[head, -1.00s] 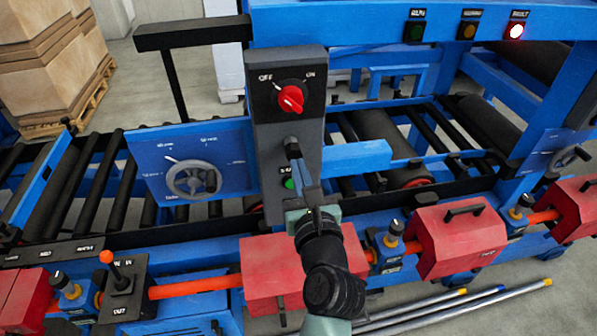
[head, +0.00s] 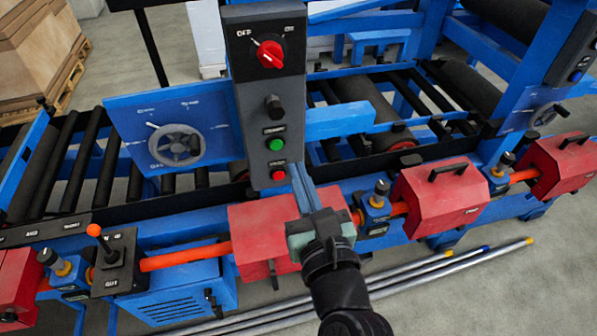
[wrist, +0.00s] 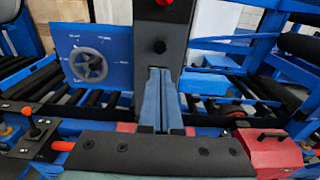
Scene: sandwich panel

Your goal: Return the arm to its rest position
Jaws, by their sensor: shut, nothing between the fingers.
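My gripper (head: 304,190) is in front of the machine, just right of the lower end of the grey control panel (head: 265,105). Its blue fingers lie together with nothing between them. In the wrist view the shut fingers (wrist: 160,98) point up in front of the panel's lower part and hide it. In the head view the panel shows a red rotary switch (head: 270,54), a black knob (head: 274,106), a green button (head: 276,145) and a red button (head: 277,173), all uncovered. A gap between fingers and panel is hard to judge.
Red covers (head: 440,197) sit along an orange pipe (head: 185,257) at the machine's front. A lever (head: 105,245) stands at the left, a handwheel plate (head: 172,135) above it. Metal rods (head: 440,280) lie on the floor. Open floor (head: 550,280) is at the lower right.

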